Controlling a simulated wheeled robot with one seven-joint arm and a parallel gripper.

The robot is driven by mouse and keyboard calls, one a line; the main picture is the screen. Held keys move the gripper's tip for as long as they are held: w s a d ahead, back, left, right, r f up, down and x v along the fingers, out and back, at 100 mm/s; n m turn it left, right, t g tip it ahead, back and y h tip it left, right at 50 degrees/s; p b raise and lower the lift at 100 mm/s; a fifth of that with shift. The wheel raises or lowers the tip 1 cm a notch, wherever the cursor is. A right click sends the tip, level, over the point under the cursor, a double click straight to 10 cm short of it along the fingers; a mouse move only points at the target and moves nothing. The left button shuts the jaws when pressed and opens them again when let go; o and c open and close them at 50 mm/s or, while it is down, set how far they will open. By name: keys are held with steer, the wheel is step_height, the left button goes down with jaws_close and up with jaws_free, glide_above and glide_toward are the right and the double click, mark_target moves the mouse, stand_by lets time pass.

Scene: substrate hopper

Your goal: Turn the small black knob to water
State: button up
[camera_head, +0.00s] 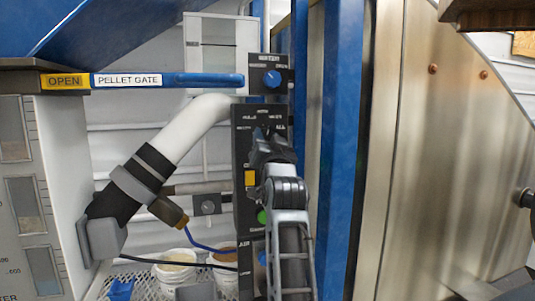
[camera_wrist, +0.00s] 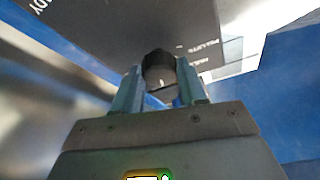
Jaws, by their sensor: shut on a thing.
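The small black knob (camera_wrist: 158,62) sits between the two fingers of my gripper (camera_wrist: 160,80) in the wrist view. The fingers are shut on its sides. In the head view my gripper (camera_head: 268,140) is at the upper part of a dark control panel (camera_head: 243,140) and hides most of the knob. White lettering surrounds the knob; in the wrist view part of it reads "PELLETS". I cannot tell for sure which label the knob points to.
A blue knob (camera_head: 272,79) is on a box just above the panel. A blue post (camera_head: 343,150) stands close on the right. A blue gate handle (camera_head: 170,79) extends across the upper left.

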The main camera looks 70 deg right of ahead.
steer(key=m+g+b, duration=0.1)
steer(key=m, duration=0.1)
steer(key=m+b, duration=0.2)
steer(key=shift+f+g+h, duration=0.15)
steer(key=shift+g+h, duration=0.15)
steer(key=shift+g, duration=0.1)
steer(key=shift+m+g+b, duration=0.4)
steer(key=shift+m+b, duration=0.45)
steer(key=shift+m, duration=0.25)
steer(key=shift+r, duration=0.2)
steer(key=o, duration=1.1)
steer(key=shift+c, duration=0.2)
steer(key=b+v, duration=0.2)
steer(key=v, duration=0.5)
steer(key=shift+a, duration=0.4)
steer(key=shift+s+f, duration=0.1)
